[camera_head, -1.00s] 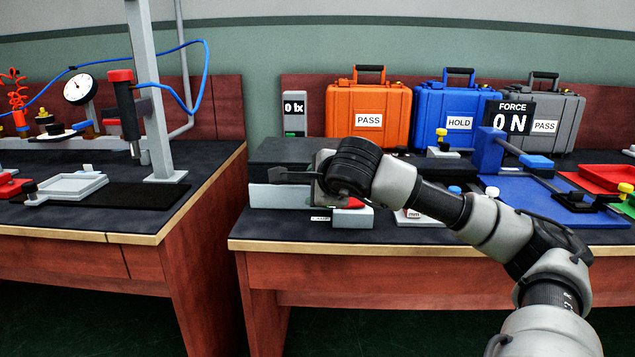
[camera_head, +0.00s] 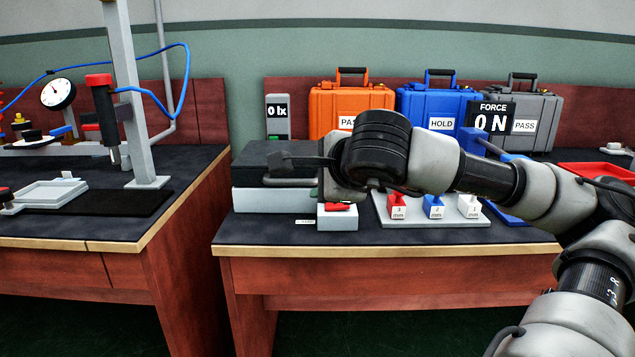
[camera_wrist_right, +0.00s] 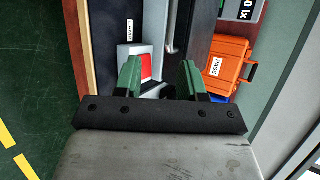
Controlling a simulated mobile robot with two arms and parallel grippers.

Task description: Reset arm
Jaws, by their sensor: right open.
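My right arm comes in from the right in the head view and reaches over the front of the right-hand bench. Its gripper (camera_head: 290,160) points left, above a black and white box. In the right wrist view the two green fingers of the right gripper (camera_wrist_right: 162,80) stand apart with nothing held between them. Below them show a white block with a red top (camera_wrist_right: 146,66) and the dark box edge. My left gripper is not in view.
The right bench (camera_head: 400,236) carries orange (camera_head: 335,100), blue (camera_head: 418,104) and grey (camera_head: 550,108) cases at the back. Small red, blue and white blocks stand on a grey plate (camera_head: 455,215). The left bench (camera_head: 90,225) holds a dial gauge (camera_head: 57,94) and a post (camera_head: 128,90).

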